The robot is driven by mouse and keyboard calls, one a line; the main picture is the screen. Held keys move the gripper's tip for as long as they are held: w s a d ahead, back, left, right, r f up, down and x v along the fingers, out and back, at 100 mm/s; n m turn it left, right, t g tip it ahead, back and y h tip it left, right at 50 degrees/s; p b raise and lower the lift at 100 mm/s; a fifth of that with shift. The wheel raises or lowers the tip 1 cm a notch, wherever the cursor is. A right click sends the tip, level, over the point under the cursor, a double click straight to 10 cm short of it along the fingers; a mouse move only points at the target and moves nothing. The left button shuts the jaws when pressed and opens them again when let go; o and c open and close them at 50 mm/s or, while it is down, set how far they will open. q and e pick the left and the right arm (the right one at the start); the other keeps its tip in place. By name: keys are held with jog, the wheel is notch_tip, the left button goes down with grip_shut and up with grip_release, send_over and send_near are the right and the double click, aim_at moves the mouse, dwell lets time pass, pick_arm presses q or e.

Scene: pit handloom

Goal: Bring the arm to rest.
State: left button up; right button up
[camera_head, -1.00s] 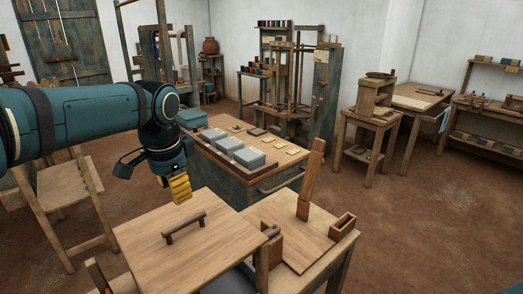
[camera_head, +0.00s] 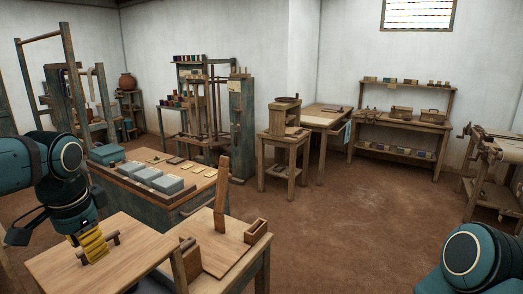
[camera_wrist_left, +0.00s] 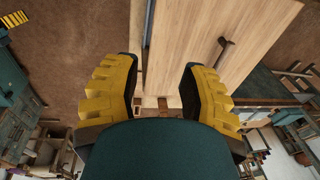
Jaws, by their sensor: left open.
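My left gripper (camera_head: 92,246), with yellow ribbed fingers, hangs over a light wooden board (camera_head: 150,243) at the lower left of the head view. It overlaps the board's dark bar handle (camera_head: 112,240) there. In the left wrist view the two fingers (camera_wrist_left: 160,85) stand wide apart with nothing between them. A dark bar (camera_wrist_left: 218,52), probably that handle, lies beyond the right finger, outside the jaws. The height above the board is hard to judge. My right arm (camera_head: 475,255) shows at the lower right. A yellow ribbed piece (camera_wrist_left: 14,19) in the wrist view may be my right gripper.
An upright wooden piece (camera_head: 221,195) and a small open box (camera_head: 256,231) stand on the bench beside the board. Behind is a chest (camera_head: 150,205) with grey boxes (camera_head: 168,184). Open brown floor (camera_head: 345,225) lies to the right.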

pick_arm(q)
jog(key=w+d+f+h, duration=0.1)
jog(key=w+d+f, duration=0.1)
jog(key=d+f, duration=0.45)
jog(key=w+d+f+n+h, duration=0.1)
jog(key=w+d+f, duration=0.15)
jog(key=f, duration=0.65)
jog(key=w+d+f+h, duration=0.1)
jog(key=d+f, duration=0.4)
jog(key=f, duration=0.3)
jog(key=s+d+f+n, duration=0.2)
jog(key=s+d+f, duration=0.2)
jog(key=f, duration=0.2)
jog(key=s+d+f+n+h, duration=0.1)
jog(key=s+d+f+n, duration=0.1)
jog(key=s+d+f, duration=0.2)
jog(key=s+d+f+n, duration=0.1)
jog(key=s+d+f, duration=0.3)
jog(key=f, duration=0.5)
jog(key=shift+s+f+n+h, duration=0.35)
jog(key=shift+s+n+h, duration=0.05)
jog(key=shift+s, duration=0.2)
